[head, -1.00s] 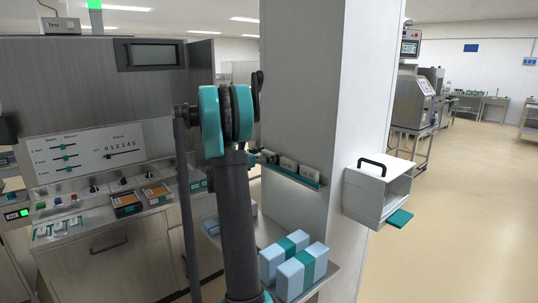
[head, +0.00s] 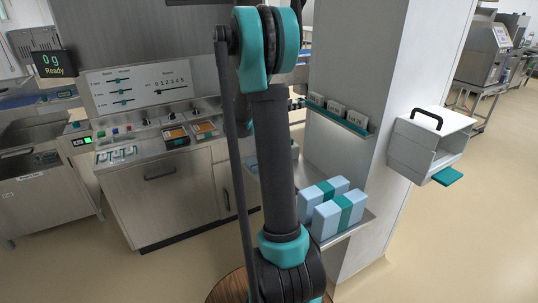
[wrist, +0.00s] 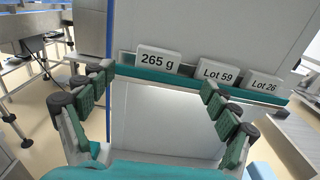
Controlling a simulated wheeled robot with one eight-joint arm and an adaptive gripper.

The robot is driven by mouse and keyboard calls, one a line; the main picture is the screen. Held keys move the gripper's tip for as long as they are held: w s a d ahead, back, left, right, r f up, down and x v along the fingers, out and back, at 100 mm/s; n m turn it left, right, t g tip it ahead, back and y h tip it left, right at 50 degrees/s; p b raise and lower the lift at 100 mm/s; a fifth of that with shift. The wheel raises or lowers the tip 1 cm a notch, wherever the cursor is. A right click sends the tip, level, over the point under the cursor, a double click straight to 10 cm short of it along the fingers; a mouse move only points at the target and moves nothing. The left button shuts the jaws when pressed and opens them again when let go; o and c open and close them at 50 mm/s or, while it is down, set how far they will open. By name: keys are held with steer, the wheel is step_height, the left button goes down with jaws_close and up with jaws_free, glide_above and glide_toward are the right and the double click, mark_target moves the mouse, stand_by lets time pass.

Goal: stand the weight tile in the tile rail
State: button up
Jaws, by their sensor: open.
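The weight tile (wrist: 158,60), white and marked "265 g", stands at the left end of the teal tile rail (wrist: 160,77) in the wrist view. Two more white tiles stand to its right, "Lot 59" (wrist: 218,73) and "Lot 26" (wrist: 264,84). My gripper (wrist: 157,86) is open and empty, its fingers spread on either side of the view, with the weight tile beyond the gap. I see no finger touching the tile. In the head view the rail (head: 342,121) is fixed to the pale pillar; my arm hides most of the gripper there.
A white open-fronted box with a black handle (head: 432,142) is on the pillar's right side. Below the rail, blue packs with teal bands (head: 337,208) lie on a shelf. A control console (head: 145,90) stands at left. The floor at right is clear.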

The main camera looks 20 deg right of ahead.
steer(key=s+a+f+m+t+y, duration=0.1)
steer(key=s+a+f+m+y, duration=0.8)
steer(key=s+a+f, duration=0.3)
steer(key=s+a+f+m+t+y, duration=0.2)
steer(key=s+a+f+m+y, duration=0.7)
steer(key=a, duration=1)
steer(key=s+f, duration=0.3)
steer(key=s, duration=0.3)
steer(key=shift+s+a+f+m, duration=0.2)
steer(key=shift+f+m, duration=0.2)
